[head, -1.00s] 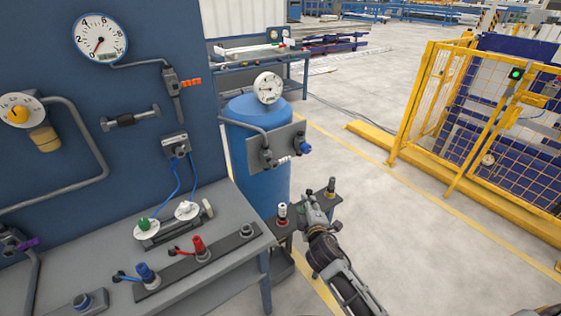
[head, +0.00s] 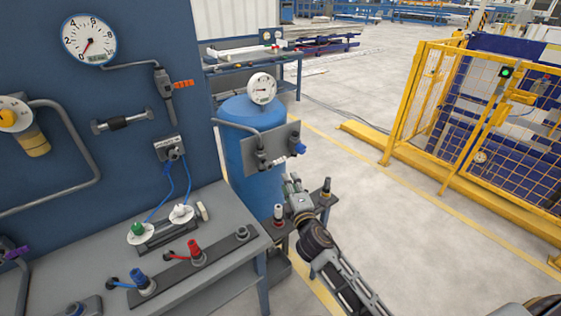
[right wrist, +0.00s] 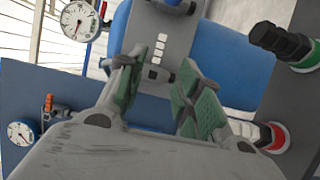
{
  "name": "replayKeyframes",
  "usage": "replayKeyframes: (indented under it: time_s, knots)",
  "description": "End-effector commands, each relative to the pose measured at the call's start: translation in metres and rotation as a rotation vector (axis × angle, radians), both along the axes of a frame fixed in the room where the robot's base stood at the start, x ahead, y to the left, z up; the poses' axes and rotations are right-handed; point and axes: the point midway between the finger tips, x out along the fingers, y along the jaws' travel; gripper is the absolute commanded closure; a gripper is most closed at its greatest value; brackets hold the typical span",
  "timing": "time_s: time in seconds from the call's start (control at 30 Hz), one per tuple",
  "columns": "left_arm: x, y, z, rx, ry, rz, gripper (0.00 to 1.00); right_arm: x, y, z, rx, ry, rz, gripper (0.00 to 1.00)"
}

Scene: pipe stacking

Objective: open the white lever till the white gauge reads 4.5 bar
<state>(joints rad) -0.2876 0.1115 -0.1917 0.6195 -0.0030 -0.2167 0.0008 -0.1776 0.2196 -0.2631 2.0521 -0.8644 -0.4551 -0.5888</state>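The white lever (head: 279,161) is on the grey panel at the front of the blue tank. In the right wrist view the lever (right wrist: 157,55) shows as a short row of white segments just beyond the fingers. The white gauge (head: 262,88) stands on top of the tank; its reading is too small to make out. It also shows in the right wrist view (right wrist: 79,20). My right gripper (head: 292,182) is below the panel. In the right wrist view its green-padded fingers (right wrist: 160,92) are apart with nothing between them, and the lever is apart from them. My left gripper is out of view.
A small stand with a white-topped fitting (head: 278,212) and a dark fitting (head: 326,187) is close to my right arm. The workbench (head: 222,216) is at left, and a yellow fence (head: 395,140) at right beyond open floor.

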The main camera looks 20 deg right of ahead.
Motion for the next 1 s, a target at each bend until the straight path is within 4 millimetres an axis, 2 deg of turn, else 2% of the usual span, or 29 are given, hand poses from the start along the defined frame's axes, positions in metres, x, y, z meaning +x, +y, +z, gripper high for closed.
replayKeyframes:
  time_s: [0.27, 1.0]
  knots:
    - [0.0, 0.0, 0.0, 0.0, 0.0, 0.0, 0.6, 0.013, 0.0, 0.0, 0.0, -0.001, 0.0, 0.65]
    - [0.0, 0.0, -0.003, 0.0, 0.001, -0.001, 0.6, 0.072, -0.003, 0.0, 0.0, -0.001, 0.0, 0.65]
